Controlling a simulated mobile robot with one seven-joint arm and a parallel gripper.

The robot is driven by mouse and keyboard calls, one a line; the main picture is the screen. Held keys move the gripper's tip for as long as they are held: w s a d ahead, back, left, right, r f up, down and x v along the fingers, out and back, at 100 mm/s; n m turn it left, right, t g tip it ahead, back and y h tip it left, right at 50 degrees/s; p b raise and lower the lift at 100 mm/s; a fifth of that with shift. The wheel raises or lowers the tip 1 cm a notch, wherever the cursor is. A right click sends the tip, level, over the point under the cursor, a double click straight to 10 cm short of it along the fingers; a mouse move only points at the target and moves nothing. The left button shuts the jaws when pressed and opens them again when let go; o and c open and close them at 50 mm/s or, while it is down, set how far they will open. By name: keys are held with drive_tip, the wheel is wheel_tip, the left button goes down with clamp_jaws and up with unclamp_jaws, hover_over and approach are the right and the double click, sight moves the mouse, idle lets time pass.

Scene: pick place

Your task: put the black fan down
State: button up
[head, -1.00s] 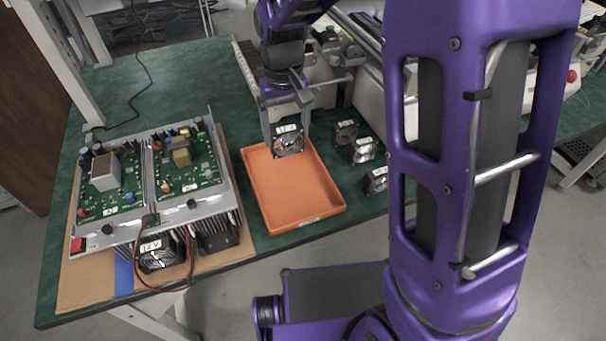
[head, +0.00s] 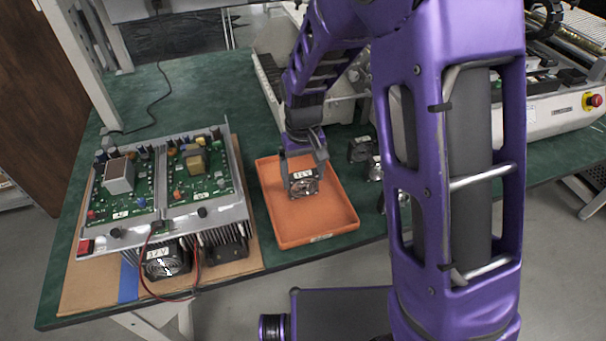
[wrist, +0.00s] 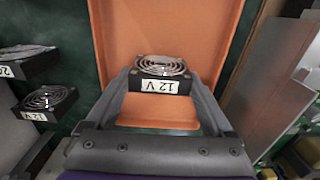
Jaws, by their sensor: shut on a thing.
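The black fan (head: 304,184) has a metal grille and a white label reading 12 V. My gripper (head: 303,179) is shut on it, with one finger on each side. In the head view the fan is over the orange tray (head: 330,225), inside its rim outline. The wrist view shows the fan (wrist: 160,76) between the fingertips, with the tray (wrist: 120,30) behind it. I cannot tell whether the fan touches the tray floor.
Other fans, one of them (head: 360,150), stand on the green table right of the tray, partly hidden by my arm. A circuit-board unit (head: 160,190) with a fan (head: 165,263) at its front stands left. The tray's front part is empty.

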sight(303, 174)
drive_tip(key=shift+f, duration=0.2)
drive_tip(key=o, duration=0.9)
drive_tip(key=shift+r, duration=0.1)
wheel_tip(303, 174, up, 12)
drive_tip(key=shift+r+p, duration=0.15)
drive_tip(key=shift+p, duration=0.95)
